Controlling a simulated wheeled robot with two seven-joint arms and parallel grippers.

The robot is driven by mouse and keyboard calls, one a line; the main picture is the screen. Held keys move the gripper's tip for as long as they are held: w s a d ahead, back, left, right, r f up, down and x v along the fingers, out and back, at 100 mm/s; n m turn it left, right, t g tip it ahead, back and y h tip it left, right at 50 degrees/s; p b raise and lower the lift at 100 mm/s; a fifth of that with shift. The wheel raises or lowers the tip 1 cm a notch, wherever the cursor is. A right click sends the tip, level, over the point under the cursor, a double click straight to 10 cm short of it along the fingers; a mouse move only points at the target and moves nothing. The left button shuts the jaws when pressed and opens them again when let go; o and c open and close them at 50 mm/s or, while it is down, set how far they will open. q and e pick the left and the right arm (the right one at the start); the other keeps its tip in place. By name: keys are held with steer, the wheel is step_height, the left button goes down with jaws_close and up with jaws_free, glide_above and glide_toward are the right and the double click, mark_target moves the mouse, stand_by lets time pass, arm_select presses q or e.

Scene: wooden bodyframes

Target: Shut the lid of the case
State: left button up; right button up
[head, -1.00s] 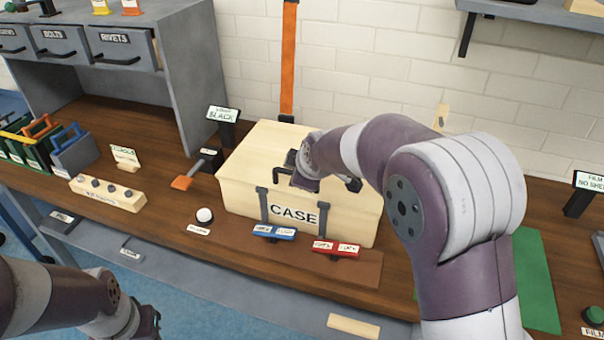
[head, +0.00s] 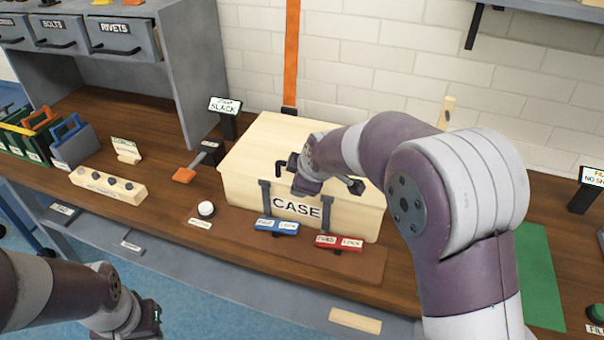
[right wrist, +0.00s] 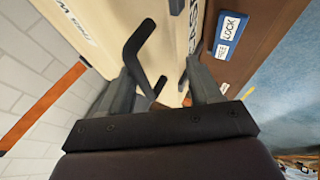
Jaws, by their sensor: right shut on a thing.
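The pale wooden case (head: 345,223) stands on the bench, with a CASE label and two grey straps on its front. Its lid (head: 270,137) lies over the top, and I see no clear gap in the head view. My right gripper (head: 306,187) is over the lid's front part, shut on the black handle (head: 355,185). The handle's bent end (right wrist: 140,42) shows in the right wrist view beside my right fingers (right wrist: 163,88). The grip itself is partly hidden. My left gripper (head: 152,318) is low at the left, away from the case, its fingers unclear.
Blue (head: 277,227) and red (head: 339,242) labelled blocks lie before the case. A white round button (head: 206,209) and an orange-ended lever (head: 184,175) are to its left. An orange strap (head: 291,60) hangs behind. A green mat (head: 540,275) lies right.

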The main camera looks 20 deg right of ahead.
steer(key=a+v, duration=0.1)
steer(key=v, duration=1.2)
arm_select(q)
step_height(320, 180, up, 8)
steer(key=p, duration=0.7)
steer(key=shift+s+f+p, duration=0.15)
steer(key=shift+s+p, duration=0.05)
steer(key=shift+p, duration=0.1)
arm_select(e)
steer(key=s+d+f+m+g, duration=0.1)
steer(key=s+f+m+g, duration=0.2)
steer(key=s+f+m, duration=0.2)
steer(key=s+d+f+m+g, duration=0.1)
steer(key=s+f+m+g, duration=0.2)
steer(key=s+f+m, duration=0.3)
steer(key=s+m, duration=0.1)
steer(key=s, duration=0.4)
steer(key=shift+d+h, duration=0.3)
steer(key=shift+d, duration=0.1)
